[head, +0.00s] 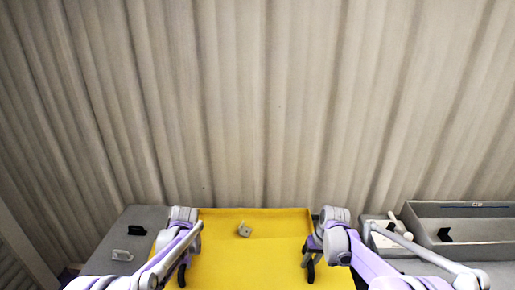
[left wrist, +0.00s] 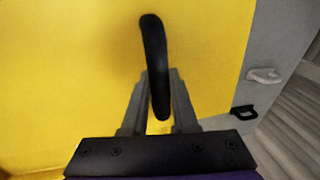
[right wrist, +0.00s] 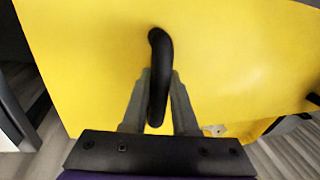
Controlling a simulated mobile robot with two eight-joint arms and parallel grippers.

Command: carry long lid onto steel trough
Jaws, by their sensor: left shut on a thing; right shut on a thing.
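The long lid is a wide yellow panel (head: 245,262) in the lower middle of the head view, with a raised far rim. It fills much of the left wrist view (left wrist: 70,70) and the right wrist view (right wrist: 90,60). My left gripper (left wrist: 158,88) is shut on a black curved handle (left wrist: 152,35) over the lid's left part. My right gripper (right wrist: 160,88) is shut on a matching black handle (right wrist: 160,40) over its right part. I cannot tell whether the lid is lifted. A long grey open box (head: 470,210) at the far right may be the steel trough.
A small pale fitting (head: 244,230) shows on the yellow surface near its far rim. Left of the lid, a grey surface carries a black hook (head: 137,230) and a white hook (head: 122,255). A smaller grey box with a pale handle (head: 391,222) stands right. A pleated curtain (head: 255,100) hangs behind.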

